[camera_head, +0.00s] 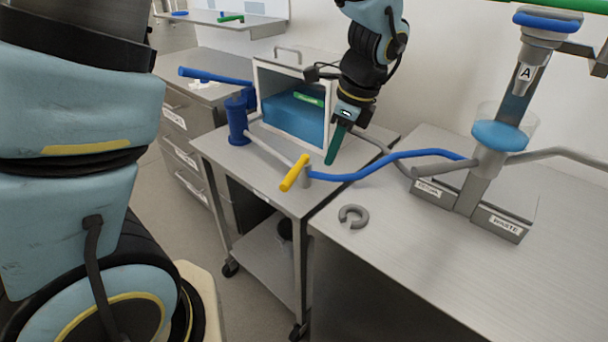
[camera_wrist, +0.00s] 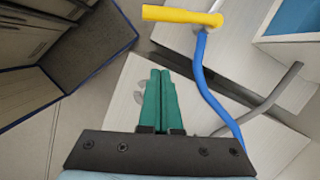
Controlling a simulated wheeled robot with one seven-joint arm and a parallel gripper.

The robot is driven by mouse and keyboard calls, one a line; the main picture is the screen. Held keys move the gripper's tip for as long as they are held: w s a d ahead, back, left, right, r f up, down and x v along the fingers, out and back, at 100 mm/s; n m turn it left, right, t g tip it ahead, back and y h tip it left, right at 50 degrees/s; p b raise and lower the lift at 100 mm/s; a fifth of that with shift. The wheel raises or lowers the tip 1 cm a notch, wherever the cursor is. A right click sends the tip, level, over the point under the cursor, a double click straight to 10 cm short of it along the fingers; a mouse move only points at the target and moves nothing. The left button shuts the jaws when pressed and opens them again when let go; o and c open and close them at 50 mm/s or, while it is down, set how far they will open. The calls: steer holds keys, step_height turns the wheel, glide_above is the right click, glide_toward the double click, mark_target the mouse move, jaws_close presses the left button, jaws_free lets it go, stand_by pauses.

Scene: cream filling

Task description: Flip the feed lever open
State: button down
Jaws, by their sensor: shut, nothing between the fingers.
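The yellow lever (camera_head: 294,173) sits on a small grey fitting (camera_head: 305,172) between a grey pipe and a blue hose (camera_head: 390,161), over the cart's front right corner. It also shows in the wrist view (camera_wrist: 180,15), at the top, lying nearly crosswise. My gripper (camera_head: 330,161) has green fingers pressed together, pointing down behind and to the right of the lever. In the wrist view the closed fingertips (camera_wrist: 160,73) are apart from the lever, with nothing between them. Whether the lever is at an end of its travel cannot be told.
A white-framed box with blue inside (camera_head: 295,118) stands on the cart (camera_head: 283,188), beside a blue cylinder (camera_head: 237,120). A grey open ring (camera_head: 353,216) lies on the right table (camera_head: 420,280). A dispenser marked A (camera_head: 525,73) stands there. The table's front is clear.

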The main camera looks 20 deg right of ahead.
mark_target(295, 173)
steer(key=w+a+f+p, duration=0.2)
steer(key=w+a+f, duration=0.2)
steer(key=f, duration=0.3)
steer(key=shift+a+f+p, duration=0.35)
steer(key=shift+f+p, duration=0.05)
steer(key=shift+w, duration=0.1)
